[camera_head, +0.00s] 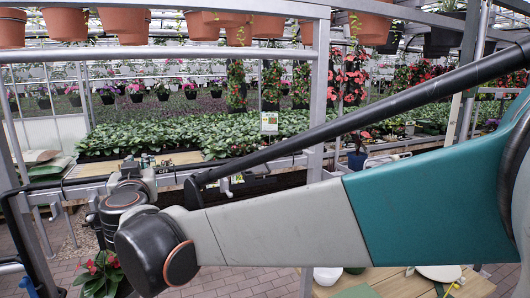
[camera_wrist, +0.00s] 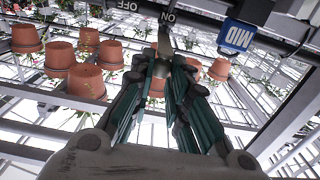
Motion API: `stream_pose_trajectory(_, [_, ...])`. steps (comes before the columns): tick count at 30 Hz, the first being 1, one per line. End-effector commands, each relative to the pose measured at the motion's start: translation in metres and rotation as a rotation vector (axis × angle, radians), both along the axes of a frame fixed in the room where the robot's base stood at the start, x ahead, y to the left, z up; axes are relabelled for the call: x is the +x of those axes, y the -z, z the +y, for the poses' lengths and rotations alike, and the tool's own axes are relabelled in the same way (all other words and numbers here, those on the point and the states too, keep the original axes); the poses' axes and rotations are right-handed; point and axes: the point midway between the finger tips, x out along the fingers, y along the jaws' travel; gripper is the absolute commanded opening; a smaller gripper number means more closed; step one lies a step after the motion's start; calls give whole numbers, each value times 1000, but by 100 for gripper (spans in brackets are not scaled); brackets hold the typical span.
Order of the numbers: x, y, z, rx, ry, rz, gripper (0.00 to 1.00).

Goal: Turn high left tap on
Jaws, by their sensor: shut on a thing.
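In the wrist view, my gripper (camera_wrist: 165,62) has its teal fingers closed around a narrow grey tap handle (camera_wrist: 164,40). The handle stands between the fingertips, beside an "ON" label (camera_wrist: 168,17). An "OFF" label (camera_wrist: 127,6) is further left on the same dark bar. A blue sign reading "MID" (camera_wrist: 237,37) is to the right. In the head view, my arm reaches from the right to the rail at the left, and its wrist hides most of the gripper and the tap. An "OFF" label (camera_head: 163,171) shows just right of the wrist.
A metal rail (camera_head: 90,185) and planting bench with green plants (camera_head: 180,137) lie behind the arm. Terracotta pots (camera_head: 125,22) hang overhead. A metal post (camera_head: 318,100) stands close to the arm. A wooden table (camera_head: 390,285) is below right, and a flowering plant (camera_head: 100,275) is below left.

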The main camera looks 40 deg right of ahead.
Motion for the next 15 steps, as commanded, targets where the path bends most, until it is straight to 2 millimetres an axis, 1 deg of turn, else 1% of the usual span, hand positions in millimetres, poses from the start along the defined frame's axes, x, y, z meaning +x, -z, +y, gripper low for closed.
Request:
stream_pose_trajectory(1, [1, 1, 5, 1, 8, 0, 0])
stream_pose_trajectory(6, [4, 0, 11, 1, 2, 0, 0])
stream_pose_trajectory(15, [7, -1, 18, 1, -5, 0, 0])
